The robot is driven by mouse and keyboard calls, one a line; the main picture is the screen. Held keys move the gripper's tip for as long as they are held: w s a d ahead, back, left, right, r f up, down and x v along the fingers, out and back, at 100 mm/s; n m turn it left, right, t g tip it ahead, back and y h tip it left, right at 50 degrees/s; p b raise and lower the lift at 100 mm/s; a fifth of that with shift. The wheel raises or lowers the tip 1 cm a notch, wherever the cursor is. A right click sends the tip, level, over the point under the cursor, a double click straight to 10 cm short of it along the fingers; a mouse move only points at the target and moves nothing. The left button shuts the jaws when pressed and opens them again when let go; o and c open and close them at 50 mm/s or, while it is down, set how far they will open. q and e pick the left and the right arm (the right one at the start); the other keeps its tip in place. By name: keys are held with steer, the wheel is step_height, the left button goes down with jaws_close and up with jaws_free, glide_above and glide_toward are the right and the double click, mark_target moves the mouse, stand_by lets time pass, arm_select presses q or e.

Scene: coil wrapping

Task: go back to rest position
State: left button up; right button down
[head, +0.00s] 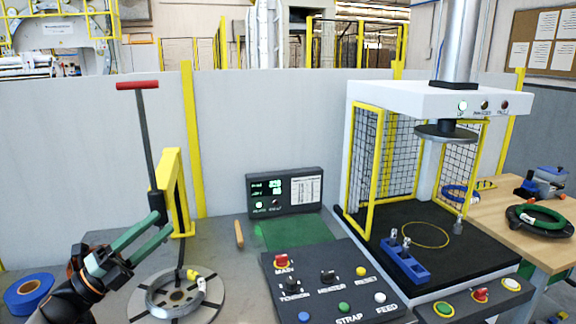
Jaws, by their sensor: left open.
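My left gripper (167,221) reaches in from the lower left, with a dark wrist and two long teal fingers. The fingers are spread apart with nothing seen between them. In the picture their tips overlap the dark base of a lever with a red handle (137,85); I cannot tell if they touch it. Below and right of the gripper, a grey coil (158,305) lies on a round slotted turntable (214,290), with a yellow piece (193,273) at its edge. My right gripper is not in view.
A yellow post (182,190) stands beside the lever. A blue tape roll (28,293) lies at the far left. A wooden-handled tool (239,234) lies before a display (285,192). A control panel (330,262) and a caged press (430,98) fill the right. A green coil (540,220) is on the side table.

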arm_select(q)
steer(key=s+d+f+n+t+y, duration=0.1)
steer(key=s+d+f+n+y, duration=0.2)
steer(key=f+n, duration=0.5)
steer(key=s+d+f+n+y, duration=0.1)
steer(key=s+f+n+y, duration=0.2)
steer(key=f+n+y, duration=0.5)
steer(key=s+d+f+n+t+y, duration=0.15)
steer(key=f+n, duration=0.25)
steer(key=f, duration=0.8)
steer(key=s+d+f+n+g+y, duration=0.1)
steer(key=s+d+f+n+g, duration=0.1)
steer(key=s+f+n+g, duration=0.2)
steer(key=s+d+f+n+g+y, duration=0.2)
steer(key=s+f, duration=0.9)
steer(key=s, duration=0.6)
steer(key=d+n+g, duration=0.1)
steer(key=n+g, duration=0.1)
steer(key=n, duration=0.1)
steer(key=shift+g, duration=0.35)
steer(key=shift+w, duration=0.1)
